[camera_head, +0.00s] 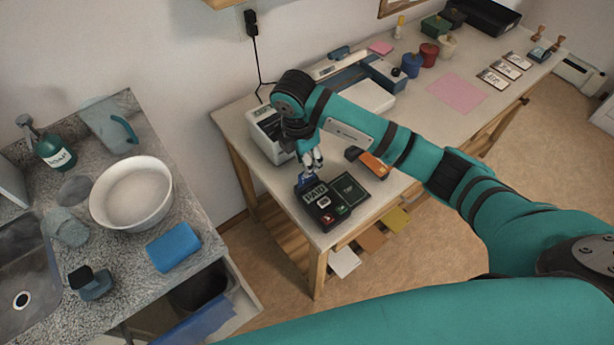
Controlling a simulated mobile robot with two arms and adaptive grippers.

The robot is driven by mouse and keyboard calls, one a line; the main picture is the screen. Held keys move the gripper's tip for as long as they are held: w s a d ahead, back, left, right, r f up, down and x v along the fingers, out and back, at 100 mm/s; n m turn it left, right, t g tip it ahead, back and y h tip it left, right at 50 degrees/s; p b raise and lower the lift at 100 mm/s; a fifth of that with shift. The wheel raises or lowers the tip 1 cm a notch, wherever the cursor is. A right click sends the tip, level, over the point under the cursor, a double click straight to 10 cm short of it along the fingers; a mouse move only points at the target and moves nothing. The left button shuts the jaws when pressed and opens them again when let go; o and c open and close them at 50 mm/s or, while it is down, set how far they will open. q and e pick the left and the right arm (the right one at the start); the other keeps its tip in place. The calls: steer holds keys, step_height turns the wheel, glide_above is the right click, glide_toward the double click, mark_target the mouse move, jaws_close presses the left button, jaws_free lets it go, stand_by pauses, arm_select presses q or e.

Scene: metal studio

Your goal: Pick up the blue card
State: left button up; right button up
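My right gripper (312,161) points down over the near left end of the long table. Its fingertips are just above the back left edge of a black tray (326,221) holding several dark labelled pieces. A small blue piece (304,179), possibly the blue card, shows right at the fingertips and is partly hidden by them. It is too small to tell whether the fingers are around it or only above it, or how far apart they are. My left gripper is not in view.
A white device (268,136) stands close behind my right gripper. An orange-and-black item (369,162) lies right of the tray. Pots, a pink sheet (456,92) and framed cards lie farther along.

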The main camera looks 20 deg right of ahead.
mark_target(307, 180)
step_height(307, 180, down, 5)
steer(key=shift+s+r+p, duration=0.1)
steer(key=shift+p, duration=0.8)
steer(key=shift+d+f, duration=0.1)
steer(key=shift+f, duration=0.35)
jaws_close()
